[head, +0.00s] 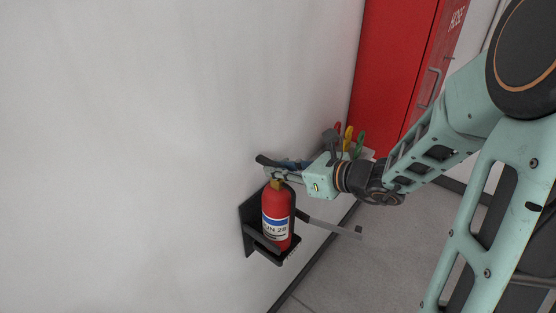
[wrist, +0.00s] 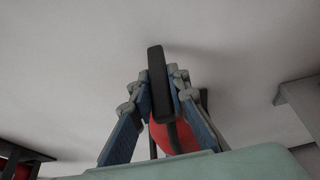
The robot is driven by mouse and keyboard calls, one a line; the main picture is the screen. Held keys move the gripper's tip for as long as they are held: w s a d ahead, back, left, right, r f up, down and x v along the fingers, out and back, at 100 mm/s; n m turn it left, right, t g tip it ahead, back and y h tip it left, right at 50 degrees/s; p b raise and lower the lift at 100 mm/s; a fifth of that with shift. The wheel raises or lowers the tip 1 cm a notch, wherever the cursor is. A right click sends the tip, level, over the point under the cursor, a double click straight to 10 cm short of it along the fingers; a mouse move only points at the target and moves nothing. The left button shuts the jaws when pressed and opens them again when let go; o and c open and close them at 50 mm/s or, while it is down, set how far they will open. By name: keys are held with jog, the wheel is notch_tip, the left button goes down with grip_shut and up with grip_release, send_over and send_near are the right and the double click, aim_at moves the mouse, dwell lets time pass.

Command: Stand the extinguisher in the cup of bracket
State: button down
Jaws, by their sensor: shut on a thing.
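The red extinguisher (head: 276,213) with a white and blue label is upright at the black wall bracket (head: 251,238) in the head view. Its base is at the level of the bracket's cup; the cup's front edge hides the very bottom, so I cannot tell if it rests on the floor of the cup. My gripper (head: 274,173) is shut on the extinguisher's top, at the black handle. In the wrist view, the blue-padded fingers (wrist: 164,100) close on both sides of the dark handle (wrist: 157,85), with the red body (wrist: 178,135) behind.
A grey bar (head: 332,227) sticks out to the right of the bracket. Red, yellow and green handled things (head: 348,138) are on the wall behind my wrist. A red hose cabinet (head: 395,65) stands farther back. The wall left of the bracket is bare.

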jog(key=shift+w+a+f, duration=0.2)
jog(key=shift+a+f, duration=0.05)
jog(key=shift+f, duration=0.25)
jog(key=c, duration=1.8)
grip_release()
jog(key=shift+s+d+f, duration=0.1)
jog(key=shift+s+f, duration=0.05)
jog(key=shift+f, duration=0.1)
jog(key=shift+c, duration=0.2)
jog(key=shift+r, duration=0.1)
jog(key=v, duration=1.2)
